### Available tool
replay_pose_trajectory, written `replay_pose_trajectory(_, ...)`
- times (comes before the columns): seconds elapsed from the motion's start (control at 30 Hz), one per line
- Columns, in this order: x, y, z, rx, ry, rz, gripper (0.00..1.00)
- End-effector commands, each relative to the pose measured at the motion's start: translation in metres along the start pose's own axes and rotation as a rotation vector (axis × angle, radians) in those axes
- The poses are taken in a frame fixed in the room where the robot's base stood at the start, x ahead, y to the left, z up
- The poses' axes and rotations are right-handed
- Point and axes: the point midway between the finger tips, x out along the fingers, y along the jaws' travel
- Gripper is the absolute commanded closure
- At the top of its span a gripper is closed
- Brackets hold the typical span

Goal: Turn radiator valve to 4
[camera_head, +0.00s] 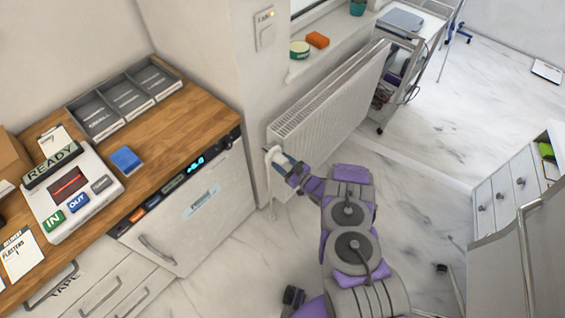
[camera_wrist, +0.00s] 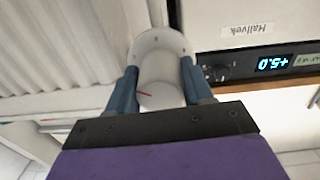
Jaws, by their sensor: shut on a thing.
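The radiator (camera_head: 330,105) is a white ribbed panel under the window sill. Its white round valve knob (camera_head: 272,154) is at the radiator's near left end. My gripper (camera_head: 283,160) reaches it from the right and is shut on the knob. In the wrist view the knob (camera_wrist: 160,80) sits between the two blue fingers, one on each side. A small red mark shows on the knob near its lower edge. The numbers on the knob are too small to read.
A wooden counter (camera_head: 185,118) over a white appliance (camera_head: 195,215) with a lit display stands close to the left of the knob. An orange block (camera_head: 317,39) and a green-and-white tin (camera_head: 299,50) sit on the sill.

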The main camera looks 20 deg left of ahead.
Motion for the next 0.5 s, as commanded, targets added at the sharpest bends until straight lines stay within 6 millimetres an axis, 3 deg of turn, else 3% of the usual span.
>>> replay_pose_trajectory(0.5,-0.0010,-0.0010,0.0025,0.399,-0.016,0.000,0.80)
